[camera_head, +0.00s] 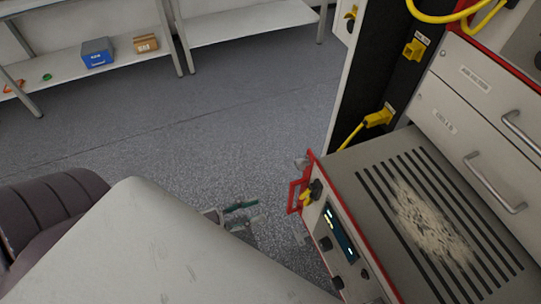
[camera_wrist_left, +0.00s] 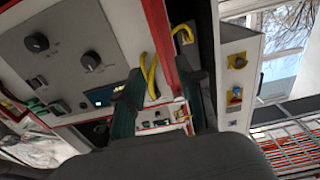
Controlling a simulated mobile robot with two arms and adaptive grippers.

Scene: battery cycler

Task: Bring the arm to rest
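My left arm crosses the lower left of the head view as a large pale link. My left gripper (camera_head: 238,212) shows small beyond the link's edge, partly hidden by it, to the left of the cycler's red handle. In the left wrist view the two dark fingers of the left gripper (camera_wrist_left: 158,95) stand apart with nothing held between them. Behind them is the battery cycler front with a yellow cable (camera_wrist_left: 150,75), which looks farther off than the fingertips. My right gripper is in neither view.
The battery cycler (camera_head: 343,173) with a red edge and a lit display (camera_head: 340,235) stands at the right, below drawers (camera_head: 485,110). Shelves at the back hold a blue bin (camera_head: 97,53) and a cardboard box (camera_head: 146,43). The grey floor (camera_head: 200,120) between is clear.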

